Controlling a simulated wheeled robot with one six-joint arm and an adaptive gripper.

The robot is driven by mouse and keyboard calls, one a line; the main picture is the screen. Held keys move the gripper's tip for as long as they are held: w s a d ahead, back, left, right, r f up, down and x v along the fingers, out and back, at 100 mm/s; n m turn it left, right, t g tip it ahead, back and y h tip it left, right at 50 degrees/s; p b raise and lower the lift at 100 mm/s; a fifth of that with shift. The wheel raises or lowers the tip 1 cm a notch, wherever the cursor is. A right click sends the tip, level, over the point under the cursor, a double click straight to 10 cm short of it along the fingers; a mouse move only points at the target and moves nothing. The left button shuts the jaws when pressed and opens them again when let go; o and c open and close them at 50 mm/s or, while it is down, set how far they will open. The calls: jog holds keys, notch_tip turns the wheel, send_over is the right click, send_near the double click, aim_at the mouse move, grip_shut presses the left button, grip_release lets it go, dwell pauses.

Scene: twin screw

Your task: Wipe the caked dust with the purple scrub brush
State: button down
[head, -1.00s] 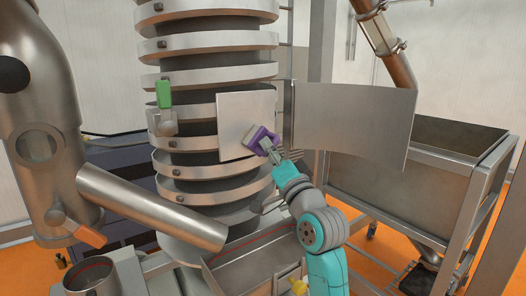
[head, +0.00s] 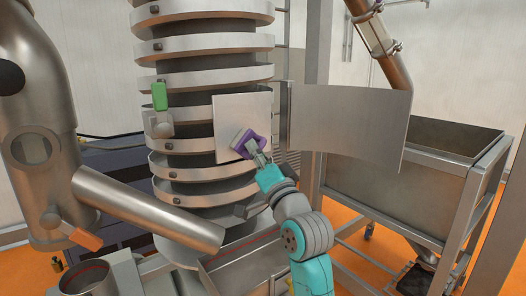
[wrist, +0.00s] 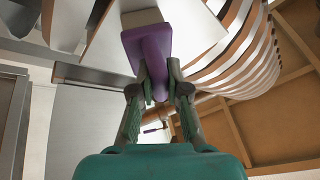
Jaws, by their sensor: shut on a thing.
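The purple scrub brush (head: 245,138) is in my gripper (head: 257,158), which is shut on its handle. In the head view the brush is in front of the lower part of a flat metal panel (head: 238,108), with its pale bristle side toward the panel. I cannot tell whether the bristles touch it. In the wrist view the brush (wrist: 147,46) rises between both fingers of my gripper (wrist: 158,88), with the pale bristle block at its far end. I cannot make out any caked dust; the brush hides part of the panel.
A ribbed steel spiral column (head: 205,80) stands behind the panel. A curved metal door (head: 350,125) stands open to the right. A sloping steel pipe (head: 150,208) is at lower left, and a wheeled steel hopper (head: 400,190) at right.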

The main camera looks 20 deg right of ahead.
jog(key=shift+w+a+f, duration=0.1)
jog(key=shift+a+f, duration=0.15)
jog(key=shift+a, duration=0.05)
jog(key=shift+s+d, duration=0.15)
jog(key=shift+s, duration=0.35)
jog(key=shift+s+d+r, duration=0.1)
jog(key=shift+s+d, duration=0.2)
jog(key=shift+s, duration=0.5)
jog(key=shift+s+d+f, duration=0.1)
jog(key=shift+s+d, duration=0.15)
jog(key=shift+s, duration=0.5)
jog(key=shift+s+d+r, duration=0.1)
jog(key=shift+s+d, duration=0.2)
jog(key=shift+s, duration=0.5)
jog(key=shift+s+d, duration=0.25)
jog(key=shift+s, duration=0.5)
jog(key=shift+s+d, duration=0.25)
jog(key=shift+s, duration=0.45)
